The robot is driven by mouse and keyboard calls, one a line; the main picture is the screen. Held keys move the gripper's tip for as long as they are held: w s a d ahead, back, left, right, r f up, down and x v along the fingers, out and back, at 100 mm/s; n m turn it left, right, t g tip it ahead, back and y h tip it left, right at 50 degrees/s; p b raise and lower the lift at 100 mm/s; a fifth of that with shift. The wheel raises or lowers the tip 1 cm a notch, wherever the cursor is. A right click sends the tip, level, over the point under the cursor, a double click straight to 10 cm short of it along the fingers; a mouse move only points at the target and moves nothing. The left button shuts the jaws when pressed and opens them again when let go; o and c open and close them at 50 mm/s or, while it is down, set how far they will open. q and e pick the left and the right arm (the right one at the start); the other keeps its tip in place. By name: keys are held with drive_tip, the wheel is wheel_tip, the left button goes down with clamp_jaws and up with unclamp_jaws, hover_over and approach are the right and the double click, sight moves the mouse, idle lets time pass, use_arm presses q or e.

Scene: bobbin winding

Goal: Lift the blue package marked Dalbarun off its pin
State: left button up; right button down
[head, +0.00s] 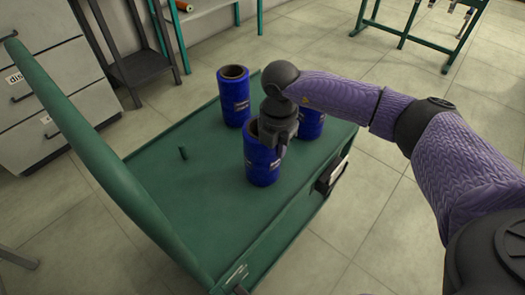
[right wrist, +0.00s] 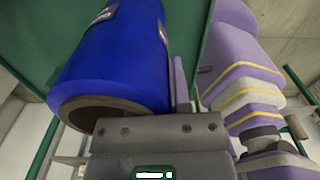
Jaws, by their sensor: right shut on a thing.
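Three blue packages with brown hollow cores are on the green cart (head: 168,215) in the head view. My right gripper (head: 279,140) comes down from above and is shut on the wall of the front package (head: 262,170). This held package also fills the upper left of the right wrist view (right wrist: 115,60), with its open core end near my gripper. It looks upright; I cannot tell whether its lower end touches the cart. The back-left package (head: 234,105) and the right package (head: 312,122), partly hidden by my gripper, stand nearby. Their labels are too small to read. My left gripper is out of view.
A bare green pin (head: 183,153) stands on the left of the cart top. A thick green bar (head: 95,155) rises along its left side. Drawers (head: 45,85) and a dark shelf stand (head: 140,70) are beyond. The cart's front-left top is clear.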

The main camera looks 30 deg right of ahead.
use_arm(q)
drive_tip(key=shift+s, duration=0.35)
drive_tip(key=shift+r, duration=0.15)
use_arm(e)
drive_tip(key=shift+r, duration=0.15)
wheel_tip(320, 180, up, 9)
drive_tip(key=p, duration=0.5)
drive_tip(key=shift+r, duration=0.45)
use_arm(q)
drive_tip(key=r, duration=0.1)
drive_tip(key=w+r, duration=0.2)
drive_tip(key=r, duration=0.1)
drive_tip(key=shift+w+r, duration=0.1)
